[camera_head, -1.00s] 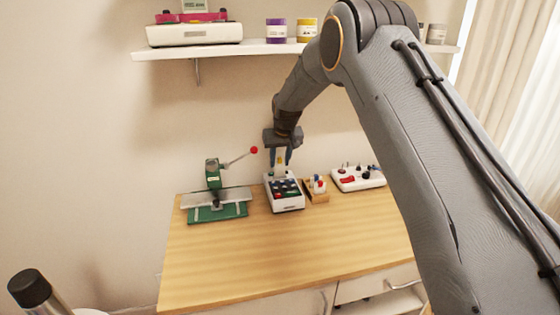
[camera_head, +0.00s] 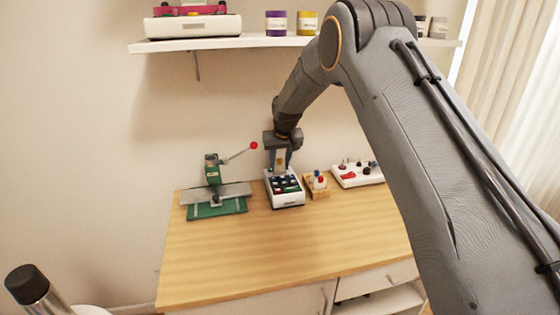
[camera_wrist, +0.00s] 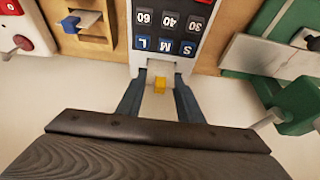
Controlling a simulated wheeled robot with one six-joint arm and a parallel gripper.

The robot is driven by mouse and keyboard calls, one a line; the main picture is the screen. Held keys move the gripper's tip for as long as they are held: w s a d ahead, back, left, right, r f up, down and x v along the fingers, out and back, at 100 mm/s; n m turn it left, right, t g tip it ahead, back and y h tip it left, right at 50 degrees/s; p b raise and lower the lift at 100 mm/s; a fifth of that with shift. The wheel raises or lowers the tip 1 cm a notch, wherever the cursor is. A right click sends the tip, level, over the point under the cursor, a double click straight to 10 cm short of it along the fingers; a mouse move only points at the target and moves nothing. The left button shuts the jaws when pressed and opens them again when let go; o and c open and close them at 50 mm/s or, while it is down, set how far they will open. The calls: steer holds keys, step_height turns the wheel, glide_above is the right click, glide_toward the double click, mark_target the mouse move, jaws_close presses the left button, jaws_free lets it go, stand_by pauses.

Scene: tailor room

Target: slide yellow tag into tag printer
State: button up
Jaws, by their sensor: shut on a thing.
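The tag printer (camera_head: 285,199) is a white box with dark and coloured keys at the back of the wooden table. Its keys, marked with letters and numbers, show at the top of the wrist view (camera_wrist: 137,45). My gripper (camera_head: 281,168) is right above and behind the printer's back end, pointing down. In the wrist view its two fingers (camera_wrist: 160,88) reach toward the printer's edge and are shut on the small yellow tag (camera_wrist: 160,85). A pale part of the printer lies around the tag. I cannot tell how far the tag is in the slot.
A green press (camera_head: 213,172) with a red-knobbed lever stands left of the printer. A wooden stand (camera_head: 317,192) and a white button box (camera_head: 357,180) are to its right. A shelf (camera_head: 250,44) hangs above. The front of the table (camera_head: 270,245) is clear.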

steer(key=shift+f+b, duration=0.4)
steer(key=shift+f, duration=0.55)
steer(key=o, duration=1.1)
steer(key=shift+c, duration=0.2)
steer(key=shift+b+v, duration=0.9)
steer(key=shift+v, duration=3.05)
steer(key=s+d+f+m+g, duration=0.1)
steer(key=s+d, duration=0.6)
steer(key=s, duration=0.7)
steer(key=s+d+f+m+g, duration=0.1)
steer(key=s+d, duration=0.7)
steer(key=s, duration=0.6)
steer(key=s+d+f+m+g+h, duration=0.1)
steer(key=s+d, duration=0.7)
steer(key=s, duration=0.6)
steer(key=shift+s+f+g, duration=0.15)
steer(key=shift+s+g, duration=0.15)
